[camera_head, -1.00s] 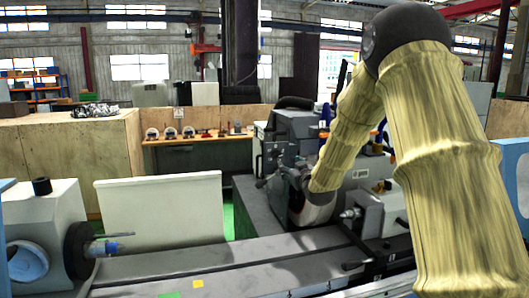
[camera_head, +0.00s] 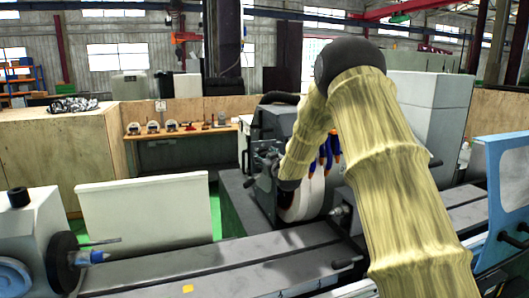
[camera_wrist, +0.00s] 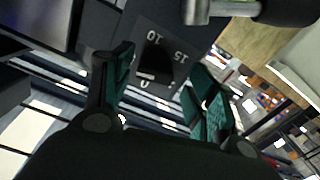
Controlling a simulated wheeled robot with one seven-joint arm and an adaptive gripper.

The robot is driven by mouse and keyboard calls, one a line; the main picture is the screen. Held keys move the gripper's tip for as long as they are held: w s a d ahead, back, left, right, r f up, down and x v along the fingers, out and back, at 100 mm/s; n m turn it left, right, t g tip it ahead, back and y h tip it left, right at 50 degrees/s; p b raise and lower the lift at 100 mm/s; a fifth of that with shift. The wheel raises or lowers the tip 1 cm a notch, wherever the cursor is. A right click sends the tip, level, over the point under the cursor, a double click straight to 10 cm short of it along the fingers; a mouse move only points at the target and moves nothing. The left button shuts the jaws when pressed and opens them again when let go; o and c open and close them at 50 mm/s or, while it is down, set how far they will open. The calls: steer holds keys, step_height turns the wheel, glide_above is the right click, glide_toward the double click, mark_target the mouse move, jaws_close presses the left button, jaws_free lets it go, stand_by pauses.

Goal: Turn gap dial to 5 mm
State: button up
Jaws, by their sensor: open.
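The gap dial (camera_wrist: 156,62) shows in the wrist view as a dark knob on a dark plate. The plate has white marks 0, 10 and 15 around the knob. A 5 mark is not readable. A pale line shows on the knob near the 0. My gripper (camera_wrist: 161,66) is open, with one green-padded finger to the left of the dial and one to the right. The dial appears between the fingers; I cannot tell whether they touch it. In the head view my arm reaches to the grinder (camera_head: 273,122), and the fingers and dial cannot be made out.
A white grinding wheel housing (camera_head: 301,200) stands beside my arm's end in the head view. A metal rod (camera_wrist: 215,10) with a dark end crosses the top of the wrist view, close to the dial plate. The long grey machine bed (camera_head: 200,268) lies in front, with a headstock (camera_head: 35,225) at left.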

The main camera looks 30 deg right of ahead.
steer(key=shift+x, duration=1)
steer(key=shift+w+d+f+p, duration=0.1)
steer(key=shift+w+d+p, duration=0.05)
steer(key=shift+w+p, duration=0.15)
steer(key=shift+s+r, duration=0.1)
steer(key=shift+r, duration=0.15)
steer(key=shift+s+d+r, duration=0.1)
steer(key=shift+s+r, duration=0.3)
steer(key=shift+s, duration=0.2)
steer(key=shift+s+d+r, duration=0.1)
steer(key=shift+s+r, duration=0.3)
steer(key=shift+s, duration=0.2)
steer(key=shift+w+a+f, duration=0.15)
steer(key=shift+w+f, duration=0.75)
steer(key=shift+w, duration=0.3)
steer(key=c, duration=0.4)
steer(key=shift+s+r, duration=0.25)
steer(key=shift+s, duration=0.05)
steer(key=c, duration=0.6)
